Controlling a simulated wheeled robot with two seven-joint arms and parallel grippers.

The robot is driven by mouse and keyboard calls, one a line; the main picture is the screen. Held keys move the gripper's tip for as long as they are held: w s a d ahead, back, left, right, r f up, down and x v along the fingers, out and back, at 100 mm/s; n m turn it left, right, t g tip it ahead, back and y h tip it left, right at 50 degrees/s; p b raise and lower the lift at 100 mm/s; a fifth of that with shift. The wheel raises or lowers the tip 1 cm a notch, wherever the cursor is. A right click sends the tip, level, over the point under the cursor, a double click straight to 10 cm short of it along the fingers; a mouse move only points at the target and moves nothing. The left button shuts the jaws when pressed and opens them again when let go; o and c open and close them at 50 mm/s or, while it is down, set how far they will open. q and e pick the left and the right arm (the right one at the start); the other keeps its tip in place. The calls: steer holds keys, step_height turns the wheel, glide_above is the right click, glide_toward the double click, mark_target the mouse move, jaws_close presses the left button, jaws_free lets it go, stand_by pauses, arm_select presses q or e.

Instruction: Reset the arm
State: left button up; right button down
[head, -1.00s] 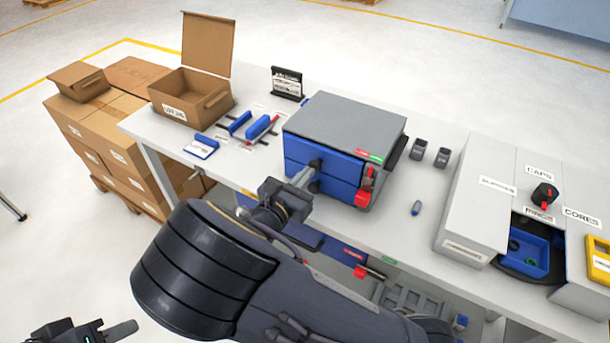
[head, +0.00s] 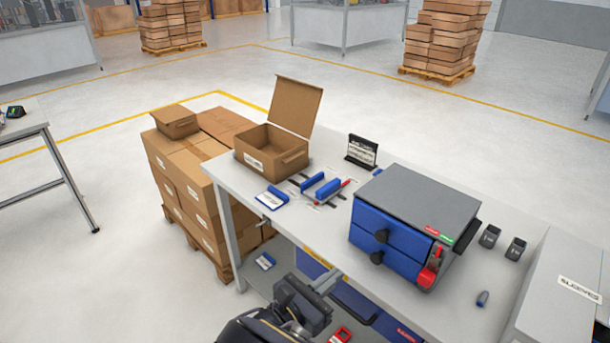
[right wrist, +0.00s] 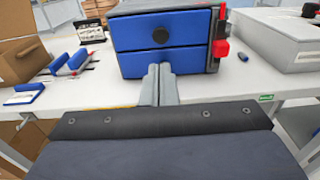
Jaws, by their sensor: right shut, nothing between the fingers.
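My right gripper (head: 326,283) is in front of the table's near edge, below and to the left of the blue drawer unit. In the right wrist view its two grey fingers (right wrist: 159,84) are together with nothing between them. They point toward the blue-fronted drawer unit (right wrist: 166,44), apart from it as far as I can tell. In the head view the drawer unit (head: 390,236) stands on the table with both drawers closed. My left gripper is not in view now.
The grey table (head: 232,170) carries an open cardboard box (head: 270,155), blue tools (head: 322,188), a black sign stand (head: 361,152) and small dark cups (head: 489,236). Stacked cartons (head: 190,180) stand left of the table. A red-handled part (head: 431,268) juts from the drawer unit's side. Open floor lies left.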

steer(key=s+d+f+m+g+y, duration=0.5)
steer(key=s+d+m+g+y, duration=0.2)
steer(key=s+d+m+g, duration=0.3)
steer(key=s+d+r+m+t+y, duration=0.1)
steer(key=s+r+m+t+y, duration=0.3)
steer(key=m, duration=1.3)
steer(key=s+r+y, duration=0.3)
steer(key=r+y, duration=0.1)
steer(key=y, duration=0.2)
steer(key=shift+s+d+r+m+t, duration=0.15)
steer(key=shift+s+d+m+t, duration=0.1)
steer(key=shift+s+m+t, duration=0.05)
